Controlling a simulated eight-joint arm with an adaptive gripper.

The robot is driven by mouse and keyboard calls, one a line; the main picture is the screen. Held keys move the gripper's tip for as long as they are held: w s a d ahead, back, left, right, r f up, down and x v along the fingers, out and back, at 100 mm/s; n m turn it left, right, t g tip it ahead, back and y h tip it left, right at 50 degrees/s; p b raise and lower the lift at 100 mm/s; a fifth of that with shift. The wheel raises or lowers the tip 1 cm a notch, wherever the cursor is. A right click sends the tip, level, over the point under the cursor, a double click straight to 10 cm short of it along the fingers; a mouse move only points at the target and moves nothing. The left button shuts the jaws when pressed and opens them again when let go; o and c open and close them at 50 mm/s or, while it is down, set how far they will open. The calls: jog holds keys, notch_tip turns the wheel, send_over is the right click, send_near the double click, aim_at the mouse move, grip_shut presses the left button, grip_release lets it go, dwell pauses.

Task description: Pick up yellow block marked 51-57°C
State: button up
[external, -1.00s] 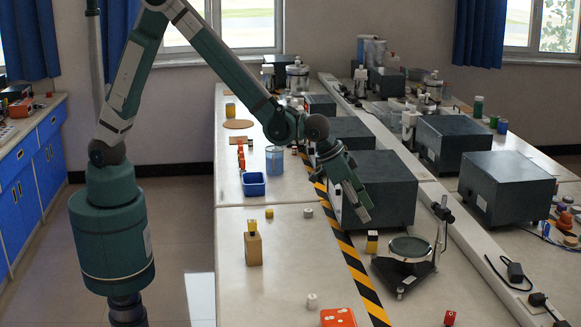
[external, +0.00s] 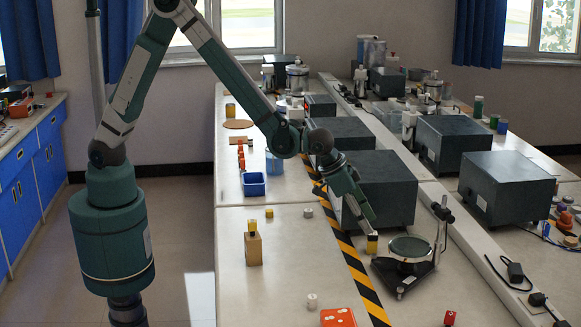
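A small block (external: 372,246) with a yellow face and a dark part stands on the bench, left of the round-plate stand. My gripper (external: 370,225) points down at it, its tips at or just above the block's top. I cannot tell whether they touch it or how far apart the fingers are. Another small yellow block (external: 269,213) lies farther left. A yellow piece (external: 252,226) sits on top of a wooden block (external: 253,249). The 51-57°C marking is too small to read on any of them.
The round-plate stand (external: 402,273) is close on the right of my gripper, and a dark box (external: 392,185) is close behind it. The bench's left front is mostly clear.

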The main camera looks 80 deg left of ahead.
aim_at(373, 234)
jog(key=shift+w+f, duration=0.15)
jog(key=shift+f, duration=0.1)
jog(key=shift+b+x, duration=0.4)
jog(key=shift+x, duration=2.1)
jog(key=c, duration=1)
